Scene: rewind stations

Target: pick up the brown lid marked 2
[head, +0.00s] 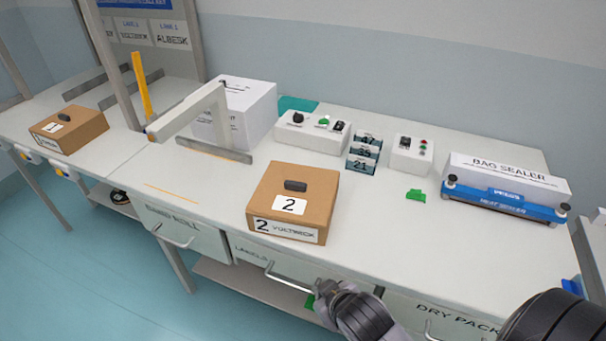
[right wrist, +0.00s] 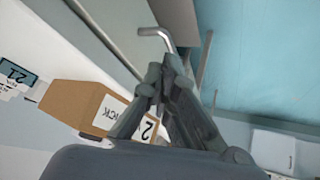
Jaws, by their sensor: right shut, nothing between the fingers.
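The brown lid marked 2 (head: 322,186) lies on top of a brown box (head: 262,210) with a dark knob and a white "2" card. The box front carries a label with a 2 and a word. The box stands on the white counter close to its front edge. My right gripper (head: 326,294) is in front of the counter, below and right of the box, apart from the lid. In the right wrist view my right gripper (right wrist: 160,82) is shut and empty, with the brown box (right wrist: 72,104) behind it to the left. My left gripper is not in view.
Another brown box marked 1 (head: 68,128) stands at the far left. A white angled arm (head: 190,108), white box (head: 250,105), control boxes (head: 312,132), numbered blocks (head: 362,152) and blue bag sealer (head: 505,198) stand behind. Drawer handles (head: 290,278) stick out below the edge.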

